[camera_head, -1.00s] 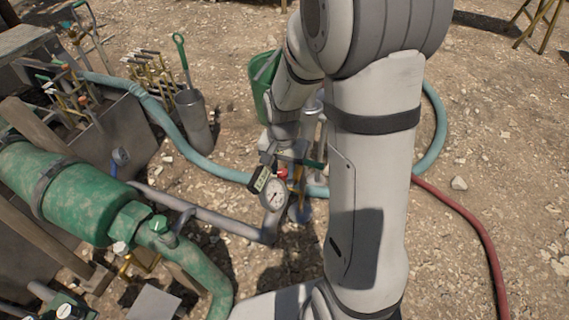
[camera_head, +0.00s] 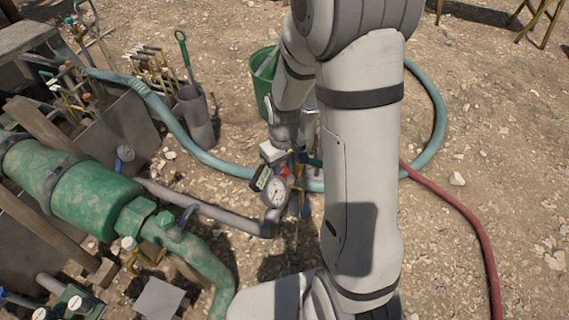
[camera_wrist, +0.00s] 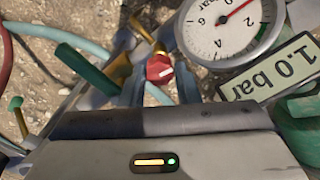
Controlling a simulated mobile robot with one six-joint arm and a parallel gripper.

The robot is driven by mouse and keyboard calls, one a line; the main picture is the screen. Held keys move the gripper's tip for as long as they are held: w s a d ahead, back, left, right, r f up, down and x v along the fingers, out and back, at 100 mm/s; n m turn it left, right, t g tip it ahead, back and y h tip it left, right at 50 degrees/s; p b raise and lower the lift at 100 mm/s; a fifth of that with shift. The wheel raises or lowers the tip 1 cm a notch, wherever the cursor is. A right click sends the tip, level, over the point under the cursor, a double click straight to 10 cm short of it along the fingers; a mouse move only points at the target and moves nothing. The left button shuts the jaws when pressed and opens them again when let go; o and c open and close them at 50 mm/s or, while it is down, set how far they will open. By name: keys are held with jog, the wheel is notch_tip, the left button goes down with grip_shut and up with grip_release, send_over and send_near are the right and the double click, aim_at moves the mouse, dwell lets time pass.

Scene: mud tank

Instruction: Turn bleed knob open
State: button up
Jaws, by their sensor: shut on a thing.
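The red bleed knob (camera_wrist: 160,69) sits on a brass fitting (camera_wrist: 148,38), between the two blue-grey fingers of my gripper (camera_wrist: 158,88) in the wrist view. My gripper is shut on the knob. A small red patch of the knob (camera_head: 285,172) shows in the head view below my wrist, where my arm hides most of the fingers. A round pressure gauge (camera_wrist: 222,28) with a red needle is close to the right of the knob. It also shows in the head view (camera_head: 275,192). A label (camera_wrist: 277,72) beside it reads 1.0 bar.
A green lever handle (camera_wrist: 84,68) is close left of the fingers. A grey pipe (camera_head: 205,208) runs left from the gauge to the green machinery (camera_head: 75,195). A teal hose (camera_head: 205,158) loops behind, and a red hose (camera_head: 465,212) lies right. Open dirt is at right.

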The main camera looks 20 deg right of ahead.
aim_at(283, 170)
jog(key=shift+s+f+n, duration=0.1)
jog(key=shift+s+n, duration=0.15)
jog(key=shift+n, duration=0.55)
jog(key=o, duration=1)
jog(key=shift+c, duration=0.2)
jog(key=shift+w, duration=0.1)
notch_tip(283, 170, up, 8)
jog(key=p, duration=0.3)
jog(key=shift+w, duration=0.1)
